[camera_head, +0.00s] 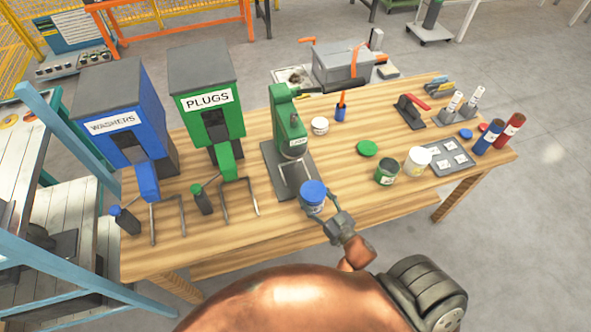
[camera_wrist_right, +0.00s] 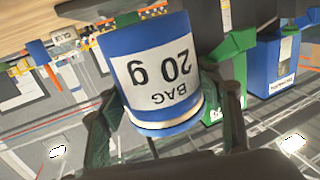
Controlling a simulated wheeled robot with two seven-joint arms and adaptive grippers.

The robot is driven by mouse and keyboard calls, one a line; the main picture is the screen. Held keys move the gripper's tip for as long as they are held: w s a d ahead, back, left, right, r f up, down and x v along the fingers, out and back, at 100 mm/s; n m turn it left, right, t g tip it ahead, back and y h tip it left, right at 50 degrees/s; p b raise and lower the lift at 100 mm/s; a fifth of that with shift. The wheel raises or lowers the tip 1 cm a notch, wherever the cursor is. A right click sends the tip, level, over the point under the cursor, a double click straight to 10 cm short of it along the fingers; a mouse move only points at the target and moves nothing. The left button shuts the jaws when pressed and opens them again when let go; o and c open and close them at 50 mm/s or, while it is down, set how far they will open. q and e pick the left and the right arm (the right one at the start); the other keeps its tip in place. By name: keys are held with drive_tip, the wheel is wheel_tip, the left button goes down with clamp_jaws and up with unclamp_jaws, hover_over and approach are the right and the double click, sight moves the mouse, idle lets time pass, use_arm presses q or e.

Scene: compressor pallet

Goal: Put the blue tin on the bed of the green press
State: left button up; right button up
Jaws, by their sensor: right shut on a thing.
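The blue tin (camera_head: 313,193) has a blue lid and a white label. My right gripper (camera_head: 322,206) is shut on it near the table's front edge, in front of the green press (camera_head: 288,125). In the right wrist view the tin (camera_wrist_right: 158,75) sits between the two fingers (camera_wrist_right: 165,120), and its label reads "BAG 20 g" upside down. The press has a dark grey base plate (camera_head: 270,160) with a pale frame over its front part. The tin is just in front of this base; its exact height is hard to tell. My left gripper is out of view.
A blue WASHERS dispenser (camera_head: 120,115) and a green PLUGS dispenser (camera_head: 208,95) stand left of the press. A white tin (camera_head: 320,126), an open green tin (camera_head: 386,173), a green lid (camera_head: 367,149) and a grey tray (camera_head: 450,158) lie to the right.

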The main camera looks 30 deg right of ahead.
sight(321, 190)
drive_tip(key=d, duration=0.3)
drive_tip(key=shift+r+p, duration=0.15)
drive_tip(key=shift+p, duration=0.15)
drive_tip(key=shift+w+d+h, duration=0.2)
drive_tip(key=shift+w+h, duration=0.05)
drive_tip(key=shift+h, duration=0.05)
drive_tip(key=w, duration=1.7)
drive_tip(key=shift+w+a+f, duration=0.25)
drive_tip(key=shift+w+f, duration=0.05)
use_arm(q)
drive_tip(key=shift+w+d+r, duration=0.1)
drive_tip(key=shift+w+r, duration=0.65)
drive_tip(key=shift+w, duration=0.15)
use_arm(e)
drive_tip(key=shift+s+f, duration=0.1)
drive_tip(key=shift+f, duration=0.45)
